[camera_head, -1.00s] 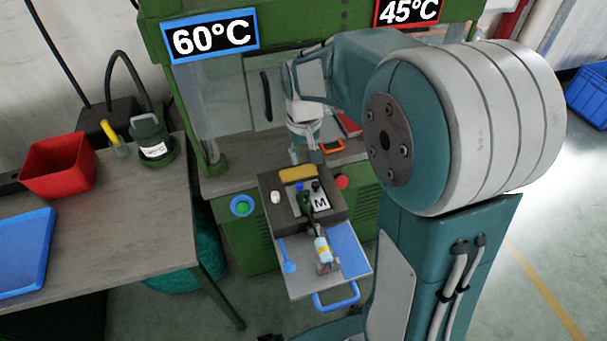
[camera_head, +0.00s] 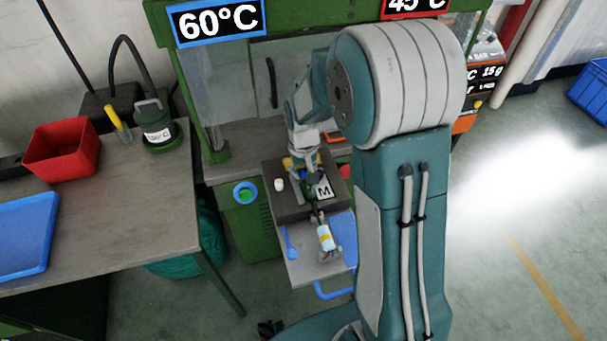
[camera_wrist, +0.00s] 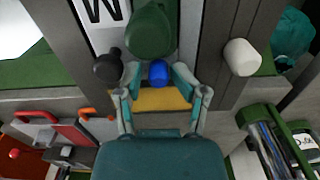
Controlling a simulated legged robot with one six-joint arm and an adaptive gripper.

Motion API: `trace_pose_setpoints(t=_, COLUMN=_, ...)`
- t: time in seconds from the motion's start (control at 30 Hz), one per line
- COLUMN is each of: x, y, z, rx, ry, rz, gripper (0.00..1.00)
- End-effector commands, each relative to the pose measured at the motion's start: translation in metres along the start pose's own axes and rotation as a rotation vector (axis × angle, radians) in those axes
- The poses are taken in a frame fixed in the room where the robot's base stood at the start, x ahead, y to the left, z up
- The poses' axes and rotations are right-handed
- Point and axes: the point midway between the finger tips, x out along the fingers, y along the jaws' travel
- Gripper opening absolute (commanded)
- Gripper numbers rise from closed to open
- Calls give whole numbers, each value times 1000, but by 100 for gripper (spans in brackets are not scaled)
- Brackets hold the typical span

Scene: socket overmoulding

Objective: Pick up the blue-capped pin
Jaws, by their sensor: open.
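The blue-capped pin (camera_wrist: 157,72) shows in the wrist view as a rounded blue cap, with its shaft hidden. My gripper (camera_wrist: 157,80) is open, with one finger on each side of the cap. I cannot tell whether either finger touches it. In the head view my gripper (camera_head: 304,170) is low over the dark fixture block (camera_head: 290,208) and hides the pin. A black knob (camera_wrist: 107,66) is just left of the left fingertip in the wrist view. A yellow block (camera_wrist: 162,99) lies behind the cap, between the fingers.
A green rounded part (camera_wrist: 150,30) stands close above the cap in the wrist view. A white knob (camera_wrist: 241,57) is to the right. In the head view a plate marked M (camera_head: 324,190) is beside my gripper, and a blue spoon-like tool (camera_head: 290,243) lies in front.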

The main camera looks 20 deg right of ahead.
Motion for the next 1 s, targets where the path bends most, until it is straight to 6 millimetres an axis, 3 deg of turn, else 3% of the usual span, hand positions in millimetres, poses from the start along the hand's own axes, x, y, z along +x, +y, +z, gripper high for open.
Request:
trace_pose_setpoints(t=0.23, x=2, y=1, z=0, rx=1, ry=2, rz=-1, gripper=42)
trace_pose_setpoints(t=0.33, x=1, y=2, z=0, rx=1, ry=3, rz=-2, gripper=0)
trace_pose_setpoints(t=0.77, x=0, y=0, z=-1, rx=0, ry=3, rz=-1, gripper=0)
trace_pose_setpoints(t=1.0, x=-20, y=0, z=-2, rx=0, ry=8, rz=-1, gripper=0)
